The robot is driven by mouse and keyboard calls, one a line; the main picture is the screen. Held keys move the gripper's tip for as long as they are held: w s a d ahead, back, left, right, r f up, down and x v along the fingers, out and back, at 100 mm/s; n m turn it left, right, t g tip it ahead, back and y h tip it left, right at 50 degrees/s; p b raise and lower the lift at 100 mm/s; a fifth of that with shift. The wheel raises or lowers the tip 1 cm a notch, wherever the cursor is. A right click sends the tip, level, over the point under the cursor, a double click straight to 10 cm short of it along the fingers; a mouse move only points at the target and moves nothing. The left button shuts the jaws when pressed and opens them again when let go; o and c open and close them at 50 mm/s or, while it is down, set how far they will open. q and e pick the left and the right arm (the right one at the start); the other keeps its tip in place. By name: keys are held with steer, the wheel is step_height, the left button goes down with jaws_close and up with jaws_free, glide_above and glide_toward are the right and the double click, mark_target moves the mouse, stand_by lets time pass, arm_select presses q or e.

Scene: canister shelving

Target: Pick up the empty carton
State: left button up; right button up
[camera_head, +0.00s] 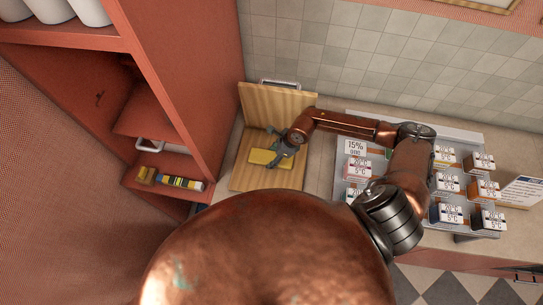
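My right gripper (269,149) is at the end of the copper arm that comes in from the right. Its two grey fingers look spread apart, over a flat yellow piece (257,157). The yellow piece lies in or on a light wooden case (240,178), partly hidden by the fingers; I cannot tell whether they touch it. The case has a raised wooden back or lid with a metal handle. No carton is plainly marked as empty. Small labelled cartons (451,214) stand in a grey display rack (468,133) at the right. My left gripper is not in view.
A tall red shelf unit (190,75) stands close left of the case, holding white canisters (52,10) and a yellow-and-blue item (182,183). A tiled wall (330,60) closes the back. A white sign (522,190) stands right. Bare counter (320,170) shows between case and rack.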

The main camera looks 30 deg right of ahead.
steer(key=c, duration=0.7)
steer(key=shift+r, duration=0.15)
